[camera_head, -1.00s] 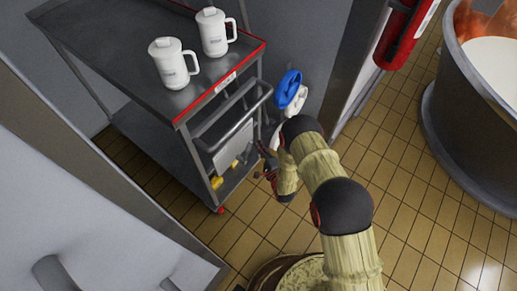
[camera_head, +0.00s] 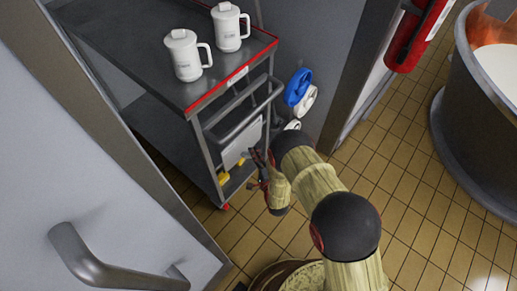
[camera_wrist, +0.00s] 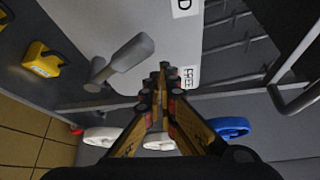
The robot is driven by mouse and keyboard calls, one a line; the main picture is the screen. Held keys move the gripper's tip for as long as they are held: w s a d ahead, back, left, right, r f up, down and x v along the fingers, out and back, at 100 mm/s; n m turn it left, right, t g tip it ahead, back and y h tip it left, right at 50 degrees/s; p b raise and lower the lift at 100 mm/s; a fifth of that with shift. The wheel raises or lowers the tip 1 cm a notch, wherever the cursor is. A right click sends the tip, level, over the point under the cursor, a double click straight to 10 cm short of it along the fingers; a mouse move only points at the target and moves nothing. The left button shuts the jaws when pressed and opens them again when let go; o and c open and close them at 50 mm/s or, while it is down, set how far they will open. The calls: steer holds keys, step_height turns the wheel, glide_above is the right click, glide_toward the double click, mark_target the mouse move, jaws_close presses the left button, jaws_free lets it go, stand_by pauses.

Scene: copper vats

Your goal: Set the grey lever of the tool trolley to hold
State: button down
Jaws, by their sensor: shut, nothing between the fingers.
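The tool trolley (camera_head: 190,116) is grey with red edge trim and stands left of my arm in the head view. Its grey lever (camera_wrist: 124,61) shows in the wrist view on a pale plate (camera_wrist: 160,25), slanting from a lower-left hub to a thicker upper-right end. A label reading FREE (camera_wrist: 188,77) is right of it. Another label (camera_wrist: 186,7), cut off by the frame, shows a D. My gripper (camera_wrist: 163,72) is shut and empty, its tips right of and slightly below the lever, apart from it in the picture. In the head view my gripper (camera_head: 257,158) is beside the plate; the lever is not clear there.
Two white mugs (camera_head: 186,56) stand on the trolley's top. A yellow padlock (camera_wrist: 43,60) is left of the lever. A trolley rail (camera_wrist: 299,95) is at the right. Blue (camera_head: 298,87) and white round items hang behind my arm. A door handle (camera_head: 92,262) is at lower left.

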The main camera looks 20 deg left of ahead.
mark_target(250, 158)
steer(key=shift+s+a+f+b, duration=0.2)
steer(key=shift+s+a, duration=0.1)
steer(key=shift+s, duration=0.4)
steer(key=shift+s+a+f+b, duration=0.15)
steer(key=shift+s+a+f, duration=0.1)
steer(key=shift+s, duration=0.4)
